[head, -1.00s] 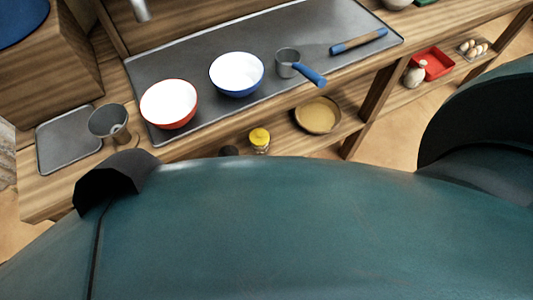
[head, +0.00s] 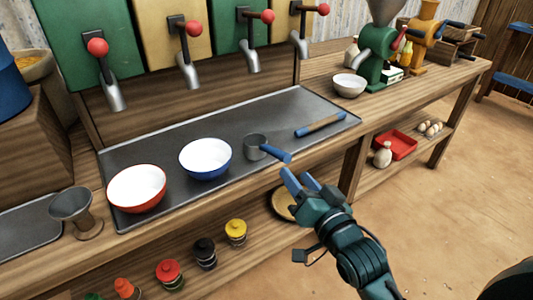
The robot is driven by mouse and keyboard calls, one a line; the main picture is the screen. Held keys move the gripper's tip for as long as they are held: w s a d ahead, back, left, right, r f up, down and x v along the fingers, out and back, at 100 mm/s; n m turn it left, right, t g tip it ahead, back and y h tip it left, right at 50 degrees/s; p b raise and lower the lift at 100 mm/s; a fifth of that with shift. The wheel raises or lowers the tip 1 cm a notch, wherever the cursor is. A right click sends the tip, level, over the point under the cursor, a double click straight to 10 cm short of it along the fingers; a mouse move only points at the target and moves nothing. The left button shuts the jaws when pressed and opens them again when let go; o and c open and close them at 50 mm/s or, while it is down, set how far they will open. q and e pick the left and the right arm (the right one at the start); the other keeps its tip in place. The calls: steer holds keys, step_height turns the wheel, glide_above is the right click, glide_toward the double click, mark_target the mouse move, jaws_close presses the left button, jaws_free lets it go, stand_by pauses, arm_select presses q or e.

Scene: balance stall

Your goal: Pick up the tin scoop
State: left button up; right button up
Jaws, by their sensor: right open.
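The tin scoop (head: 255,148), a grey cup with a blue handle, sits on the grey metal tray (head: 228,133) at its front edge. Its handle points right and toward me, past the tray's rim. My right gripper (head: 296,175) is open and empty, with its blue fingertips just below and in front of the handle's end in the picture. The fingers look apart from the handle. My left gripper is not in view.
A blue-rimmed bowl (head: 205,160) and a red-rimmed bowl (head: 137,190) stand left of the scoop. A blue-ended rod (head: 320,125) lies to its right. Dispenser taps with red knobs (head: 192,27) hang behind. Jars (head: 235,232) and a round dish (head: 283,206) are on the lower shelf.

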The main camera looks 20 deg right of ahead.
mark_target(276, 152)
steer(key=w, duration=0.3)
steer(key=w+a, duration=0.1)
steer(key=w, duration=0.3)
steer(key=w+a, duration=0.1)
steer(key=w, duration=0.2)
steer(key=shift+w+f+b, duration=0.15)
steer(key=shift+b, duration=0.15)
steer(key=shift+c, duration=0.4)
jaws_close()
